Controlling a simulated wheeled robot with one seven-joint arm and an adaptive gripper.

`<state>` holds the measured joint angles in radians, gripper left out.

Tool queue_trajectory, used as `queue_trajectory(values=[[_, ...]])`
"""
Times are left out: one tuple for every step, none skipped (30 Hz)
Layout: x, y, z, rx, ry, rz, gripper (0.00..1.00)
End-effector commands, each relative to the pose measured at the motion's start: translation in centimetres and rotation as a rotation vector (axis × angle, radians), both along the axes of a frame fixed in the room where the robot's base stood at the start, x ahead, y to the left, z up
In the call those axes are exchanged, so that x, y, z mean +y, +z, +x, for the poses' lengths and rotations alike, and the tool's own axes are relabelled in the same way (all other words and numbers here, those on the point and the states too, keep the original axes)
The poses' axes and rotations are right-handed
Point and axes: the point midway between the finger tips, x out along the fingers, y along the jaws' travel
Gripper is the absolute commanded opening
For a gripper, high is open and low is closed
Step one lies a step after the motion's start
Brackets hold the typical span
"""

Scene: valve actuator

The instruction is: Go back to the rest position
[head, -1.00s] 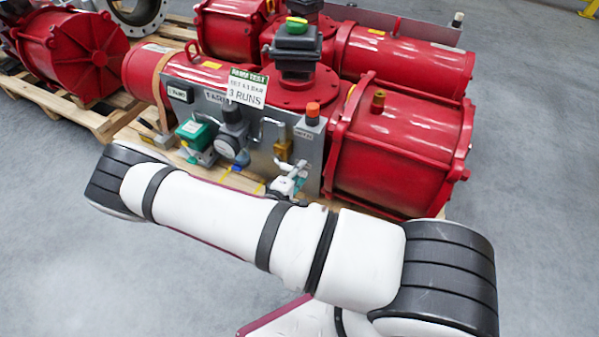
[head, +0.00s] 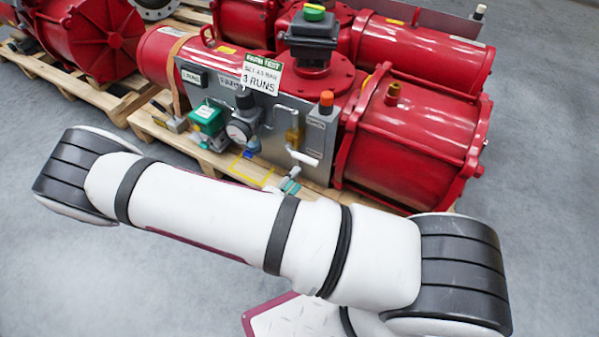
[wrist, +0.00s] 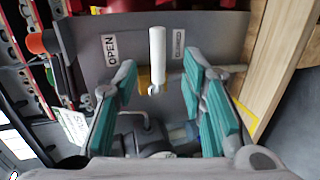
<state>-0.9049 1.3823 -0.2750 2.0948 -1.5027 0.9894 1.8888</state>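My gripper (wrist: 160,72) is open in the wrist view, its two teal-padded fingers spread apart with nothing between the pads. Beyond the fingertips, a white lever handle (wrist: 157,52) stands out from the grey panel, between an OPEN label (wrist: 110,49) and a CLOSED label (wrist: 178,49). The fingers look clear of it. In the head view the white lever (head: 303,157) is on the panel's lower right. Only a small teal bit of my gripper (head: 290,186) shows below it; my white arm hides the rest.
The red valve actuator (head: 415,140) lies on a wooden pallet (head: 215,163). Its grey panel (head: 272,112) carries a gauge (head: 238,131), a green regulator (head: 207,117), an orange-topped fitting (head: 326,102) and a 3 RUNS sign (head: 262,76). Grey floor (head: 545,200) is open at right.

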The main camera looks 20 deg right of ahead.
Motion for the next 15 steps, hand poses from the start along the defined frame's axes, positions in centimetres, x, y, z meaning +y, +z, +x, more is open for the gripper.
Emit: queue_trajectory(values=[[0.32,0.12,-0.23,0.0,0.0,0.0,0.38],[0.46,0.15,-0.33,0.0,0.0,0.0,0.38],[0.61,0.19,-0.44,0.001,0.0,0.001,0.38],[0.68,0.21,-0.48,0.001,0.0,0.001,0.38],[0.74,0.22,-0.52,0.001,0.0,0.0,0.38],[0.77,0.23,-0.54,0.001,0.0,0.0,0.38],[0.77,0.24,-0.55,0.001,0.0,0.0,0.38],[0.77,0.24,-0.55,0.001,0.0,0.0,0.38],[0.77,0.23,-0.55,0.001,0.0,0.0,0.38],[0.76,0.23,-0.54,0.001,0.0,0.0,0.38],[0.76,0.23,-0.54,0.001,0.0,0.001,0.38],[0.75,0.23,-0.54,0.001,-0.001,0.001,0.38],[0.74,0.23,-0.53,0.001,-0.001,0.001,0.38],[0.74,0.23,-0.53,0.001,-0.001,0.001,0.38],[0.74,0.24,-0.53,0.001,-0.001,0.001,0.38]])
